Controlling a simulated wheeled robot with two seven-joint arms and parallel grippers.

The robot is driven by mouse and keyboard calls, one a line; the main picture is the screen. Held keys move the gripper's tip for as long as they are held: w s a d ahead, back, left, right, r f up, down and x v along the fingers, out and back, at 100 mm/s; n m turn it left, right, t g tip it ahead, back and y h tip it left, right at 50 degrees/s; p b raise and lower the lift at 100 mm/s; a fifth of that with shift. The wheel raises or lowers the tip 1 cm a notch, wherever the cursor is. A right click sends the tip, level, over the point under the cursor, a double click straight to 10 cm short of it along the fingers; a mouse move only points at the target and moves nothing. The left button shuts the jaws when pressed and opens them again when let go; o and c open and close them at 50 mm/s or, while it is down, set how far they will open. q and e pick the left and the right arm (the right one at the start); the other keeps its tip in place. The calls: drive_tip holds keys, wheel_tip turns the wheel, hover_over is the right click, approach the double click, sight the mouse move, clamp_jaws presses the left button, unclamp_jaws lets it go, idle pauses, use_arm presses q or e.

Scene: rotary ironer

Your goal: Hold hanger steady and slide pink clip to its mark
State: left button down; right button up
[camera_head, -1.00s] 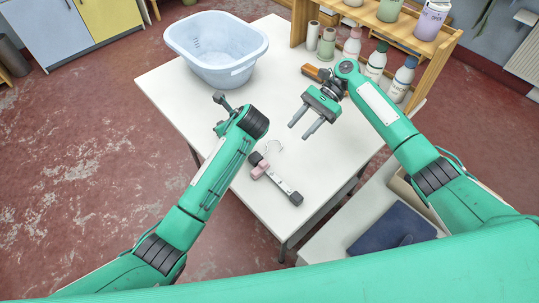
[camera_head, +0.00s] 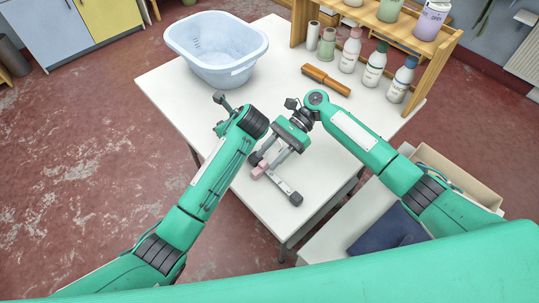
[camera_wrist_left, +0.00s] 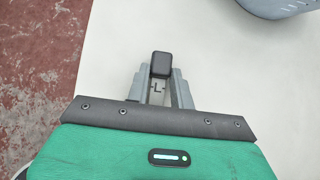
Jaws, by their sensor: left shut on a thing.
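The hanger (camera_head: 284,185) is a pale bar with dark end blocks, lying slantwise on the white table. The pink clip (camera_head: 259,171) is near its far left end. My right gripper (camera_head: 264,166) points down at the clip, its fingers apart with their tips at the clip; contact is unclear. My left gripper is mostly hidden behind its own arm in the head view. In the left wrist view the left gripper (camera_wrist_left: 161,76) is shut on a dark end block (camera_wrist_left: 160,64) of the hanger. I cannot make out the clip's mark clearly.
A pale blue basin (camera_head: 205,68) stands at the table's (camera_head: 185,108) far left. An open box (camera_head: 460,180) and dark blue cloth (camera_head: 388,231) are off to the right.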

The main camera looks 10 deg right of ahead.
drive_tip(key=shift+s+a, duration=0.15)
drive_tip(key=shift+a, duration=0.05)
drive_tip(key=shift+f, duration=0.1)
clamp_jaws()
drive_tip(key=shift+s+d, duration=0.6)
drive_tip(key=shift+s, duration=0.3)
drive_tip(key=shift+s+d, duration=0.6)
drive_tip(key=shift+s, duration=0.35)
drive_tip(key=shift+s+d, duration=0.6)
drive_tip(key=shift+s, duration=0.3)
unclamp_jaws()
